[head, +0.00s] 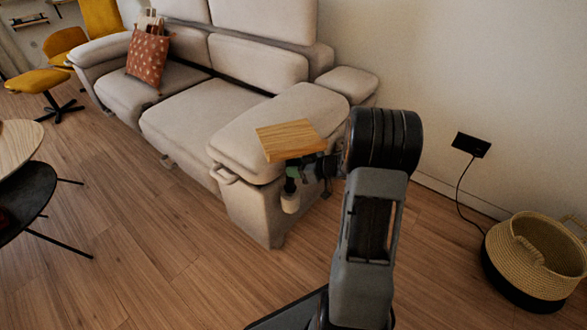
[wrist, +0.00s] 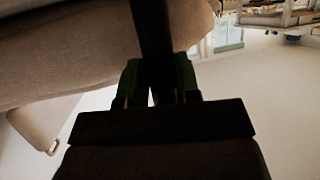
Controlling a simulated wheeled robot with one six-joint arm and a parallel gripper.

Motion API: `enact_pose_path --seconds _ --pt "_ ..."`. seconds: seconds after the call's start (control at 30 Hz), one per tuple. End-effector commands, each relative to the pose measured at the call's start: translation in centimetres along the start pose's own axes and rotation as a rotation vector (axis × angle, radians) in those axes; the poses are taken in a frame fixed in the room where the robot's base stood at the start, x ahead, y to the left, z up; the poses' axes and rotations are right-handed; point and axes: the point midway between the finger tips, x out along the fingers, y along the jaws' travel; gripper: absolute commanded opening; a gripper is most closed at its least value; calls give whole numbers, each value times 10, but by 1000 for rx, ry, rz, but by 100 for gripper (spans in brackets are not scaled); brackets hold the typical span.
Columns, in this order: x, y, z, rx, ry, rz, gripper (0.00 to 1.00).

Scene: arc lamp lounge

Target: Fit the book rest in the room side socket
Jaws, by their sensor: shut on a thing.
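The book rest (head: 290,140) is a flat wooden board on a dark post, held roughly level beside the near sofa arm. My gripper (head: 293,172) is shut on the post below the board. In the wrist view, the green fingers of my gripper (wrist: 159,80) close on the dark post (wrist: 151,35) from both sides. A beige cup-shaped socket (head: 290,203) is on the outer side of the sofa arm, directly below the gripper. The post's lower end meets the socket's mouth in the picture; I cannot tell whether it is inside or in front.
The beige sofa (head: 200,110) stands along the wall, with a patterned red cushion (head: 147,58) at its far end. A woven basket (head: 533,255) stands at the right, below a black wall outlet (head: 471,145) with a cord. Wooden floor (head: 180,260) lies clear before the sofa.

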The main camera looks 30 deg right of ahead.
Motion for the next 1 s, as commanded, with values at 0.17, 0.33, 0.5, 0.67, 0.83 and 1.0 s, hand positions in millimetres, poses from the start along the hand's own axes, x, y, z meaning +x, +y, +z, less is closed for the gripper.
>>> enact_pose_path --seconds 0.17,0.33,0.5,0.67,0.83,1.0 --pt "2 0 4 0 2 1 0" --pt "3 0 7 -1 2 1 0" --pt "5 0 11 -1 2 1 0" --pt "6 0 15 -1 2 0 0" --pt "8 0 19 -1 2 0 0" --pt "9 0 22 -1 2 0 31"
